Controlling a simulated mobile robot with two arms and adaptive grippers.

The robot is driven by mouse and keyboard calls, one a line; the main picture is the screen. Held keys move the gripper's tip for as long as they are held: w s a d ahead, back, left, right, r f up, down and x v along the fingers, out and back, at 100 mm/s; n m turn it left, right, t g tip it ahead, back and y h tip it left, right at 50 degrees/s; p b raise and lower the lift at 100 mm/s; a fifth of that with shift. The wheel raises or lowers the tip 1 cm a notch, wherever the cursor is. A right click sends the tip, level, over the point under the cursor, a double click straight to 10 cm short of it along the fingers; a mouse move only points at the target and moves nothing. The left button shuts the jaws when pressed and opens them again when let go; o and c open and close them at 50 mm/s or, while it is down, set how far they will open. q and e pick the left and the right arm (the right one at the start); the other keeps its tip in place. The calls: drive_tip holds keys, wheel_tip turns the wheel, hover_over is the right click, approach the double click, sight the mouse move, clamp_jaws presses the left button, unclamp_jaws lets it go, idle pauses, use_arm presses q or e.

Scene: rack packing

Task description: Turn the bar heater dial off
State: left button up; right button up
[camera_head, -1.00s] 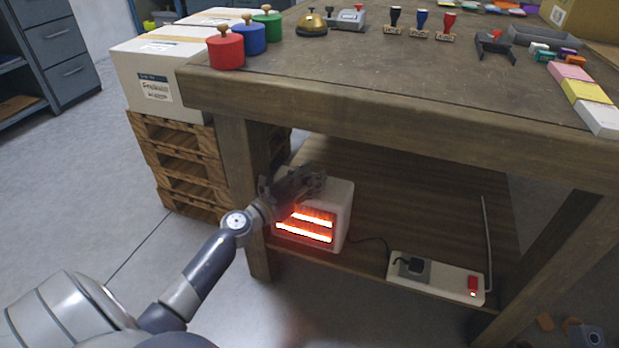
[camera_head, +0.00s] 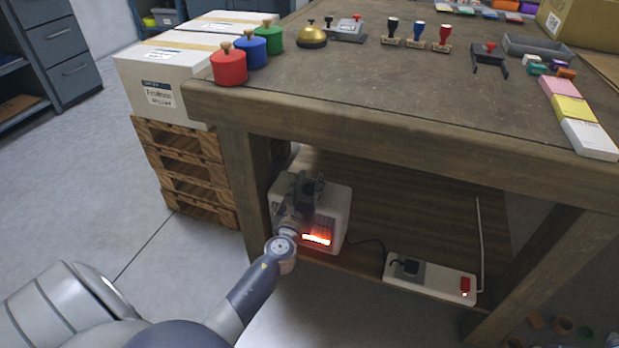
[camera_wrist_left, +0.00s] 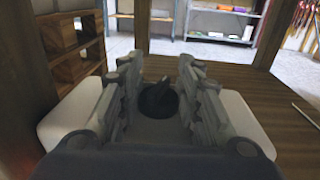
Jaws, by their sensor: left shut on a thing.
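The white bar heater (camera_head: 338,205) stands on the workbench's lower shelf. One bar (camera_head: 317,240) glows orange-red at its front; the part above it looks dark, and my arm hides the left side. The black dial (camera_wrist_left: 158,100) sits on the heater's top and shows in the left wrist view between my fingers. My left gripper (camera_head: 310,188) is over the heater top, its fingers on both sides of the dial and shut on it. The dial's marks cannot be read. My right gripper is not in view.
A white power strip (camera_head: 432,278) with a black plug and red switch lies right of the heater, joined by a cord. The bench leg (camera_head: 245,190) and pallets (camera_head: 185,170) stand to the left. The tabletop (camera_head: 390,85) overhangs the shelf.

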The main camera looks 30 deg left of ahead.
use_arm(q)
drive_tip(key=n+g+y, duration=0.2)
drive_tip(key=n+y, duration=0.1)
drive_tip(key=y, duration=0.1)
drive_tip(key=shift+d, duration=0.1)
drive_tip(key=shift+n+g+y, duration=0.9)
drive_tip(key=shift+y, duration=0.6)
drive_tip(key=o, duration=1.1)
drive_tip(key=v, duration=1.2)
drive_tip(key=shift+r, duration=0.2)
